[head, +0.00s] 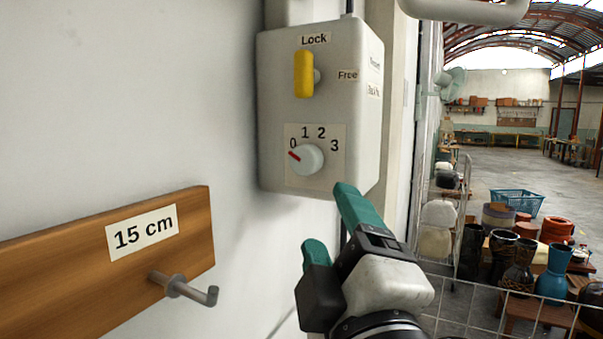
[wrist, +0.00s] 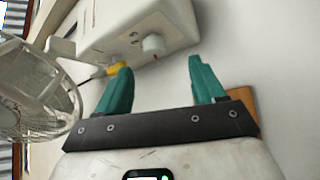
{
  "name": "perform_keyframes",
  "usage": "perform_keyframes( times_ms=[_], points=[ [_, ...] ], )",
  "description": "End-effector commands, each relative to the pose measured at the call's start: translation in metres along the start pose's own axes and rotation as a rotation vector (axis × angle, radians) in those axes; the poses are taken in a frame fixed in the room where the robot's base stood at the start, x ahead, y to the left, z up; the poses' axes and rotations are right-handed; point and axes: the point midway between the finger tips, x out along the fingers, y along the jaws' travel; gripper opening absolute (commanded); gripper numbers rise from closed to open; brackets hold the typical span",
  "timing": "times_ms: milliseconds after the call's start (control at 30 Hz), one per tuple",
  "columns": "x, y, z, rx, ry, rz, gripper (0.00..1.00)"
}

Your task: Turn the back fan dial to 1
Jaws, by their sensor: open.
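The fan dial (head: 306,159) is a round white knob with a red pointer, on a grey-white control box (head: 275,100) on the wall. Its scale reads 0, 1, 2, 3, and the red pointer is at 0. Above it a yellow lever (head: 304,74) stands upright, pointing at the Lock label. My gripper (head: 332,222) is open and empty, below the dial and apart from it.
A wooden board (head: 60,260) labelled 15 cm with a metal hook (head: 185,289) is at lower left. A caged fan (wrist: 35,95) is close at left in the wrist view.

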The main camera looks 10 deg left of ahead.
Motion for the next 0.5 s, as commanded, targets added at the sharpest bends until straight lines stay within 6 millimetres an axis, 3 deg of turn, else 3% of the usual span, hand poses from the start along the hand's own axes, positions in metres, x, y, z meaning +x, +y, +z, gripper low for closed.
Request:
perform_keyframes(
  times_ms=[100,233,500],
  points=[
    [0.002,0.012,-0.013,-0.024,0.025,0.031,0.69],
    [0.014,0.013,-0.013,-0.027,0.024,0.031,0.69],
    [0.062,0.015,-0.014,-0.025,0.022,0.029,0.69]
  ],
)
